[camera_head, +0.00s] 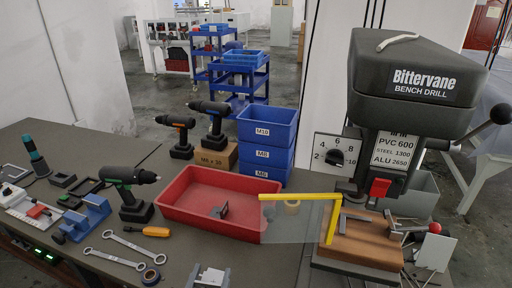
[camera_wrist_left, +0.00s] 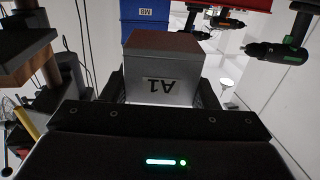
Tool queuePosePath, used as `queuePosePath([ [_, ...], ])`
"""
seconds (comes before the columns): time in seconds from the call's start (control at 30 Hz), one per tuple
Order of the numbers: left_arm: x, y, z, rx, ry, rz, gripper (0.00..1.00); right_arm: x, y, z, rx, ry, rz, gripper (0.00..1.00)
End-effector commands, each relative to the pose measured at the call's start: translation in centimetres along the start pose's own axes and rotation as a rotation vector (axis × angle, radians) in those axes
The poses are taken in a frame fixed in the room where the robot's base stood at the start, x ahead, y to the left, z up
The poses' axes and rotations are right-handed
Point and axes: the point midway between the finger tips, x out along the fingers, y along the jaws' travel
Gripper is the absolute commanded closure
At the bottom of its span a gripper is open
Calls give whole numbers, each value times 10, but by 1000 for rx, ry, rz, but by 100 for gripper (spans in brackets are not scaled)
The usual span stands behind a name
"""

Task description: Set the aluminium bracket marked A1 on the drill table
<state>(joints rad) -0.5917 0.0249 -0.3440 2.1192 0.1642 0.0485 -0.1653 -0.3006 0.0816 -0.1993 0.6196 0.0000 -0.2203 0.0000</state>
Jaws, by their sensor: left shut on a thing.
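The aluminium bracket marked A1 (camera_wrist_left: 160,85) fills the middle of the left wrist view, its grey face and upside-down label towards the camera. It also shows at the bottom edge of the head view (camera_head: 211,277), partly cut off. My left gripper (camera_head: 208,280) is shut on the bracket, with a dark finger on each side. It is in front of the red tray and left of the bench drill (camera_head: 415,80). The drill table (camera_head: 365,237) has a brown wooden top with grey metal clamp parts on it. My right gripper is in neither view.
A yellow-framed clear guard (camera_head: 333,222) stands at the drill table's left side. The red tray (camera_head: 180,222) holds a small dark angled piece (camera_head: 220,211). Blue bins (camera_head: 262,155) are stacked behind. Cordless drills, spanners (camera_head: 115,262) and a blue vice (camera_head: 86,217) lie left.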

Motion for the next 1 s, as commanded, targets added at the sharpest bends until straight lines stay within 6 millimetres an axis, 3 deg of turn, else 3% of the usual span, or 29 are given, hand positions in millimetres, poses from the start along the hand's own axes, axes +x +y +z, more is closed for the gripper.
queuePosePath([
  [0.1,-32,-38,-9,1,-4,-66,74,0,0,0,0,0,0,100],
  [0.3,-64,-74,-26,0,-1,-124,74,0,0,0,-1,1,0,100],
  [0.47,-71,-82,-32,-2,1,-136,74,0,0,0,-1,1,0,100],
  [1.0,-71,-81,-32,-1,2,-133,74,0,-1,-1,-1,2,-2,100],
])
